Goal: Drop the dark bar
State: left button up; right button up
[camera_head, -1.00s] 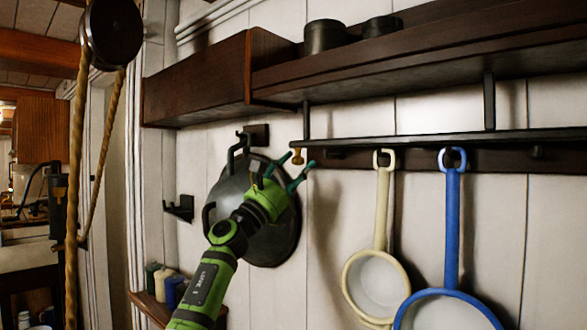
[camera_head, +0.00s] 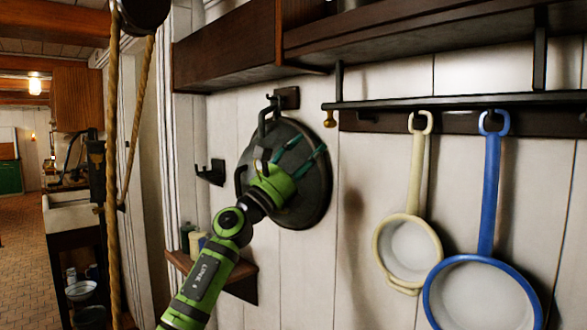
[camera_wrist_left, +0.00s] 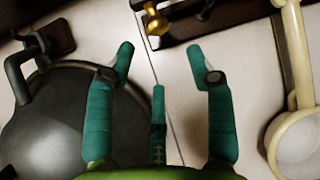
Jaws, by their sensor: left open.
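The dark bar (camera_head: 455,104) runs level under the shelf, in front of a dark backing board. A brass knob (camera_head: 329,118) shows at its left end. My left gripper (camera_head: 305,150) is open and empty, just below and left of the knob, in front of a hanging dark pan lid (camera_head: 308,205). In the left wrist view, the open fingers (camera_wrist_left: 160,62) point up the wall with the brass knob (camera_wrist_left: 155,22) beyond the gap between them, not touching. My right gripper is not in view.
A cream pan (camera_head: 408,250) and a blue pan (camera_head: 480,290) hang below the bar on the right. A dark wooden shelf (camera_head: 420,50) is above. A small wall hook (camera_head: 211,172) and a rope (camera_head: 113,190) are to the left. Bare wall lies between lid and cream pan.

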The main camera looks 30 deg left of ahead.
pick_arm(q)
jog(key=shift+v, duration=2.35)
